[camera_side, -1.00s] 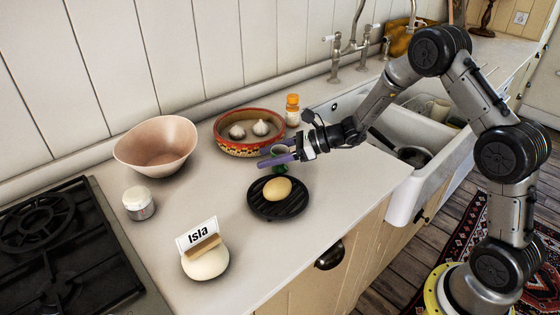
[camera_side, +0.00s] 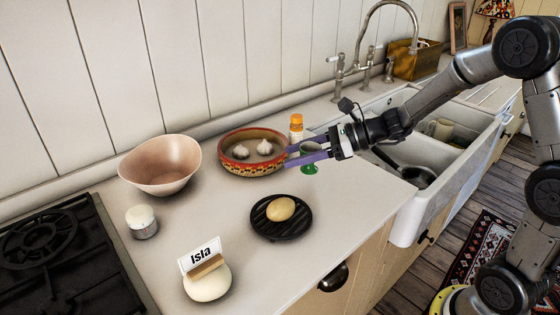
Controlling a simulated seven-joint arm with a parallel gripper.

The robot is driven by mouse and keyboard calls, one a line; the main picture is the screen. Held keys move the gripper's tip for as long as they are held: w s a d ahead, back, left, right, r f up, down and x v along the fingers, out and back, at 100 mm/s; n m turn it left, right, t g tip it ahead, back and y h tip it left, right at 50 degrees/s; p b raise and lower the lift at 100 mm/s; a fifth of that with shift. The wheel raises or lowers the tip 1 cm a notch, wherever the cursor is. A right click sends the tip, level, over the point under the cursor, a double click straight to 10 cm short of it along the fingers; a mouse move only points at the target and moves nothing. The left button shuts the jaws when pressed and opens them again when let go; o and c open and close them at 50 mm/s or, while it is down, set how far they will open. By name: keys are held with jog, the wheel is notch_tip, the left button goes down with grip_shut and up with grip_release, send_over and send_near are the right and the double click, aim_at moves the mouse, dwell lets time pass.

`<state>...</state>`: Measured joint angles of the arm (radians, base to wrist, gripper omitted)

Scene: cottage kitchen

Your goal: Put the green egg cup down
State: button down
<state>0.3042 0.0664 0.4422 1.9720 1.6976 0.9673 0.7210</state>
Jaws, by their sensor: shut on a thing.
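The green egg cup (camera_side: 309,168) is upright between the purple fingers of my gripper (camera_side: 297,157), which is shut on it. The fingers partly hide the cup. It is just right of the patterned bowl and in front of the orange-capped bottle. Whether its foot touches the counter (camera_side: 225,213) I cannot tell.
The patterned bowl (camera_side: 251,171) holds garlic. An orange-capped bottle (camera_side: 296,126) stands behind my gripper. A black ridged dish (camera_side: 282,231) with a potato-like thing (camera_side: 281,209) lies in front. A pink bowl (camera_side: 160,180), a small jar (camera_side: 142,222) and the "Isla" card holder (camera_side: 208,283) stand left. The sink (camera_side: 462,185) is right.

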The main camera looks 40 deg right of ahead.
jog(key=s+r, duration=0.3)
jog(key=s, duration=0.3)
jog(key=w+a+n+g+y, duration=0.2)
jog(key=w+a, duration=0.1)
jog(key=a, duration=0.7)
jog(key=w+a+n+g+y, duration=0.1)
jog(key=w+a+n+g, duration=0.1)
jog(key=a, duration=0.7)
jog(key=w+a+f, duration=0.2)
jog(key=w+f, duration=0.1)
jog(key=w+a+f, duration=0.2)
jog(key=w+f, duration=0.1)
jog(key=w, duration=0.1)
jog(key=w+a+f, duration=0.2)
jog(key=w, duration=0.2)
jog(key=shift+f, duration=0.4)
jog(key=shift+w+a+f+n, duration=0.3)
jog(key=shift+w+f, duration=0.15)
jog(key=shift+f, duration=0.15)
jog(key=shift+d+f, duration=0.1)
jog(key=shift+f, duration=1.35)
jog(key=shift+f, duration=0.15)
